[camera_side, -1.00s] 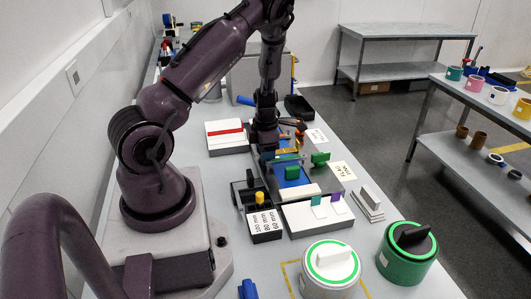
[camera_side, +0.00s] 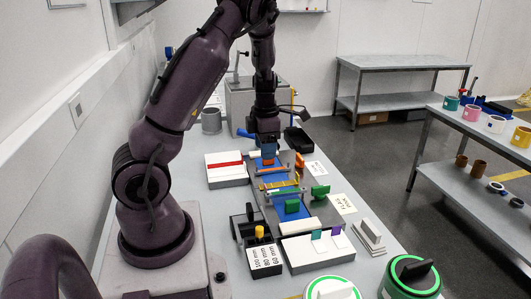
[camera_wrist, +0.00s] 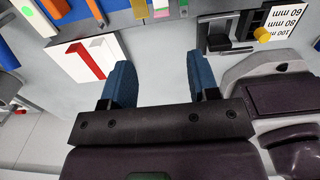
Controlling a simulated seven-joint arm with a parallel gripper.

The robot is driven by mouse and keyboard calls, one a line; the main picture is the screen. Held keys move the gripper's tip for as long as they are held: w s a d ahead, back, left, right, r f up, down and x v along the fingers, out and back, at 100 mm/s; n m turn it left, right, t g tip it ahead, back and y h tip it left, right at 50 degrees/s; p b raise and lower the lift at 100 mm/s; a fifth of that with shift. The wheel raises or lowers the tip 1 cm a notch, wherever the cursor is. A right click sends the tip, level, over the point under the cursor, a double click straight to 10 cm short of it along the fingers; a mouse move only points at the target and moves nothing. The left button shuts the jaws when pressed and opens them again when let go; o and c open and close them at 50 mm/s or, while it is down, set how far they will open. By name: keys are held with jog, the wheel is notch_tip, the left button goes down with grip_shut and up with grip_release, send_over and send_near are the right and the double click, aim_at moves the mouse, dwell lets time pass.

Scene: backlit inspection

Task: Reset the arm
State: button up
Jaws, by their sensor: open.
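My purple arm ends in my gripper (camera_side: 267,152), which is above the far end of the blue-and-grey fixture (camera_side: 322,212) on the bench. In the wrist view my gripper (camera_wrist: 164,75) has its two blue fingers wide apart, with nothing between them but grey bench top. No object is held. The fingertips are small and partly dark in the side view.
A white block with a red stripe (camera_side: 226,167) lies left of the fixture. Green blocks (camera_side: 319,192), a labelled black holder with a yellow peg (camera_side: 261,256) and a white block with coloured tabs (camera_side: 315,252) stand nearby. Round green-ringed containers (camera_side: 412,275) are in front.

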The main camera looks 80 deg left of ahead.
dwell(0.5)
jog(key=s+d+r+m+t, duration=0.2)
jog(key=s+d+r+m, duration=0.1)
jog(key=d+r+m, duration=0.6)
jog(key=s+d+r+m+t, duration=0.3)
jog(key=d+r+m, duration=0.6)
jog(key=d+m, duration=0.8)
jog(key=m, duration=1)
jog(key=shift+s+d+r+t, duration=0.2)
jog(key=shift+d+r+t, duration=0.1)
